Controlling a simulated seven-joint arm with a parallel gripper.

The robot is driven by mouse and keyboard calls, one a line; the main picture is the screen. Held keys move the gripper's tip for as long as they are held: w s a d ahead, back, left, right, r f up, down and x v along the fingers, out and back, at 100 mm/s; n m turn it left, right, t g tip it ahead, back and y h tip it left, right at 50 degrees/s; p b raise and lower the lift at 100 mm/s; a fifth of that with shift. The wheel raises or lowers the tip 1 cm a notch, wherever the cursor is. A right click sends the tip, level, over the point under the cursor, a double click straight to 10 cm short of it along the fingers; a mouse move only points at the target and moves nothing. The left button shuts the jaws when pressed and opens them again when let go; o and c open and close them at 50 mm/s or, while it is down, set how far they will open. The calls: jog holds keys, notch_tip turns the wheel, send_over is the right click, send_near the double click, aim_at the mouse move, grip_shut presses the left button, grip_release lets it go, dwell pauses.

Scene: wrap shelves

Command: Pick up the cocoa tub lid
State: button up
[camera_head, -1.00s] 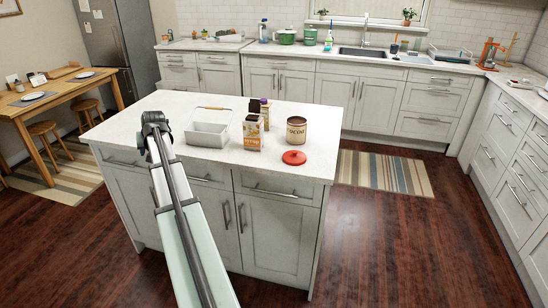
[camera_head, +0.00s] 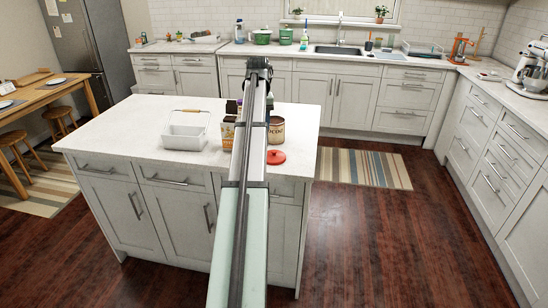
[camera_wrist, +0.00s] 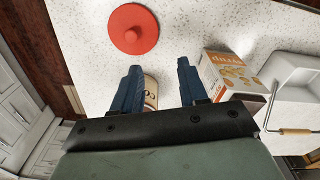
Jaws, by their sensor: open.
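The red round cocoa tub lid (camera_head: 276,157), with a small knob on top, lies on the white island top near its front right edge. In the wrist view the lid (camera_wrist: 133,29) is at the top left, beyond and left of my fingertips. The cocoa tub (camera_head: 276,131) stands uncovered behind the lid, partly hidden by my arm. In the wrist view the tub (camera_wrist: 150,92) shows between my fingers, below them. My gripper (camera_wrist: 158,68) is open and empty, with two blue fingers apart. In the head view my arm hides the fingertips.
A cardboard box (camera_head: 228,131) stands left of the tub, partly behind my arm. A white bin with a wire handle (camera_head: 185,140) is further left. The island top (camera_head: 110,128) is bare at its left. The island's front edge is close to the lid.

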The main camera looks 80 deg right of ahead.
notch_tip(320, 180, up, 3)
send_over(274, 155)
jog(key=d, duration=0.1)
jog(key=shift+m, duration=0.3)
notch_tip(274, 155, down, 14)
jog(key=shift+w, duration=0.1)
jog(key=shift+c, duration=0.4)
grip_shut()
